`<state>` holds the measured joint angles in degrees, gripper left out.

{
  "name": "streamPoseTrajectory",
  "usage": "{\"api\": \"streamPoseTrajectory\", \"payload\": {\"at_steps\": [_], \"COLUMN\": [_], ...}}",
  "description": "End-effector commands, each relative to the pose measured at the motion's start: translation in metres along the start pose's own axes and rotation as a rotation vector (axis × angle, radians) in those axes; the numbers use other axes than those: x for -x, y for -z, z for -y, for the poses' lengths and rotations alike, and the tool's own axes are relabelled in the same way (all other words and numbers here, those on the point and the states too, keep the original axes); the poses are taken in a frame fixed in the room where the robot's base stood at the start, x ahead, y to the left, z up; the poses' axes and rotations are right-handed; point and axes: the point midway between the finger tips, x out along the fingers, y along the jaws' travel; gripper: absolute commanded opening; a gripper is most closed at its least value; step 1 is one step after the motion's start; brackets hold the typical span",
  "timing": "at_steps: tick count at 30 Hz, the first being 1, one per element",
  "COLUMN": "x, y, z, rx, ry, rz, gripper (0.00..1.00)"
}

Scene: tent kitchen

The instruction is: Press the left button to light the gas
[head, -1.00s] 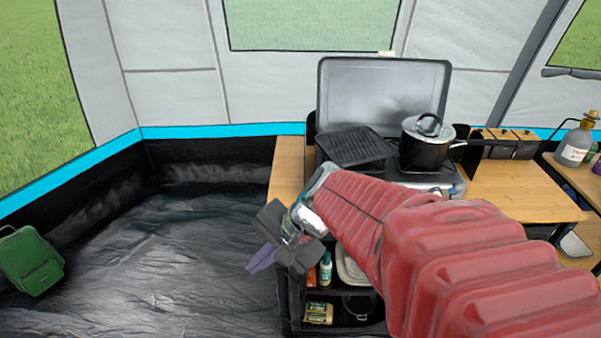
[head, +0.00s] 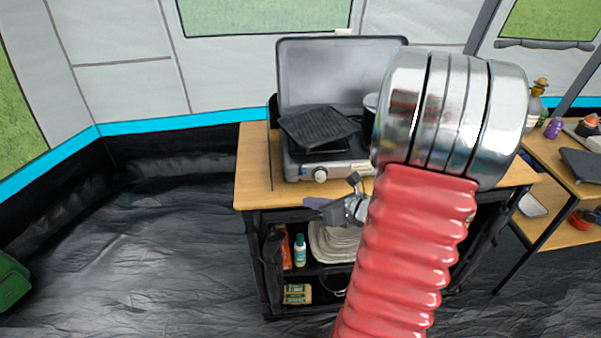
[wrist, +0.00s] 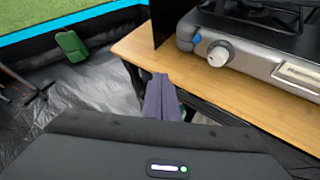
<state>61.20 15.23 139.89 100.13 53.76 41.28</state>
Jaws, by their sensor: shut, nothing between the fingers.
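The camping stove (head: 345,165) stands on the wooden counter with its lid up. Its front left knob (head: 320,175) shows silver in the head view and also in the wrist view (wrist: 220,53). A small blue button (wrist: 196,39) sits just left of that knob on the front panel. My gripper (head: 314,205) has purple fingers, shut and empty, in front of the counter's front edge, below and in front of the knob. In the wrist view the fingers (wrist: 160,97) lie beside the counter edge, apart from the button. My arm hides the stove's right front.
A black griddle (head: 318,128) lies on the stove's left side. A pot (head: 370,110) is mostly hidden behind my arm. Bare wooden counter (head: 258,180) lies left of the stove. Shelves below hold plates (head: 335,240) and bottles. Open floor is at left.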

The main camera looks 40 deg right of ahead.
Motion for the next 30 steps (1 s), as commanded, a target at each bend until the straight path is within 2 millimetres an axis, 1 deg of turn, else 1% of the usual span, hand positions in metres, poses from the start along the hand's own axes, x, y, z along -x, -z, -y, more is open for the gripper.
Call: {"api": "streamPoseTrajectory", "payload": {"at_steps": [14,20,30], "x": [-0.003,-0.013,-0.038], "y": [-0.002,-0.009,-0.027], "z": [0.003,0.009,0.028], "rx": [-0.003,-0.001,-0.002], "ry": [0.001,0.0,0.0], "rz": [0.001,0.001,0.0], "gripper": [0.0,0.0,0.0]}}
